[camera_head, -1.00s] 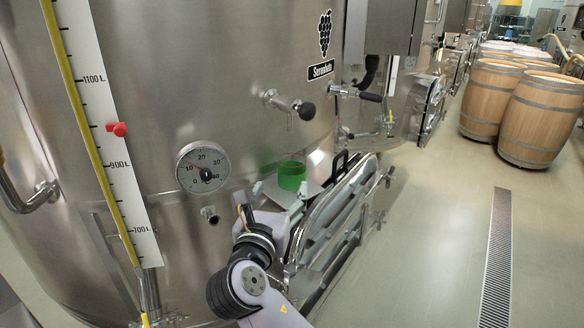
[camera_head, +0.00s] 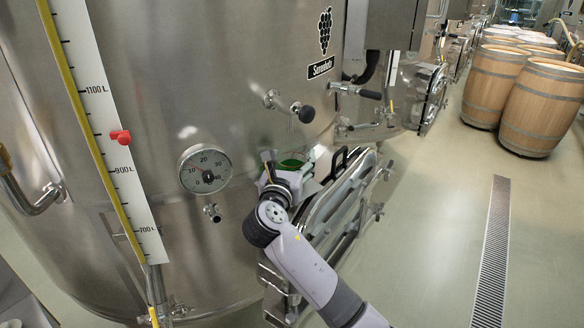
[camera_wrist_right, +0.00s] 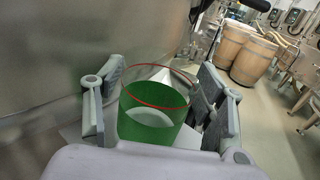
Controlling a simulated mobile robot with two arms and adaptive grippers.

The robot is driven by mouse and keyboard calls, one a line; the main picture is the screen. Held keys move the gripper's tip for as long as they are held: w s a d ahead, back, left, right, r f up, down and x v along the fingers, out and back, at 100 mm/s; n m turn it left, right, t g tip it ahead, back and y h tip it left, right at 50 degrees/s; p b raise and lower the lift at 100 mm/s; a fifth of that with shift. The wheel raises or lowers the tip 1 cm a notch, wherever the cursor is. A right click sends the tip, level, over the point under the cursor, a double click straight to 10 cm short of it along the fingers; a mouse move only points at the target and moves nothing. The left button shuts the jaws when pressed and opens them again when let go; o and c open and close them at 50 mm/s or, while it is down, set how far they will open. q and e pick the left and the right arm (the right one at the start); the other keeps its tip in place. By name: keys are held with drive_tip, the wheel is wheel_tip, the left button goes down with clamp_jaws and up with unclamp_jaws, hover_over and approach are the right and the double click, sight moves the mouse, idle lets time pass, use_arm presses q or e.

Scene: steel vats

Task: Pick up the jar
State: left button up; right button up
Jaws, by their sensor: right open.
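The jar (camera_wrist_right: 150,118) is a green, open-topped cylinder with a red ring at its rim in the right wrist view. In the head view the jar (camera_head: 291,163) is partly hidden behind my right gripper (camera_head: 285,168). It stands on a pale flat surface beside the steel vat. In the right wrist view my right gripper (camera_wrist_right: 158,108) is open, with one finger on each side of the jar. I cannot tell whether the fingers touch it. My left gripper does not show.
The steel vat (camera_head: 240,80) stands close behind the jar, with a dial gauge (camera_head: 205,169) and a tap (camera_head: 290,106). A vat hatch door (camera_head: 335,205) with a black handle is just right. Wooden barrels (camera_head: 540,105) stand far right. The floor between is clear, with a drain grate (camera_head: 492,255).

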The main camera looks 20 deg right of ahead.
drive_tip(key=c, duration=1.1)
drive_tip(key=shift+c, duration=0.2)
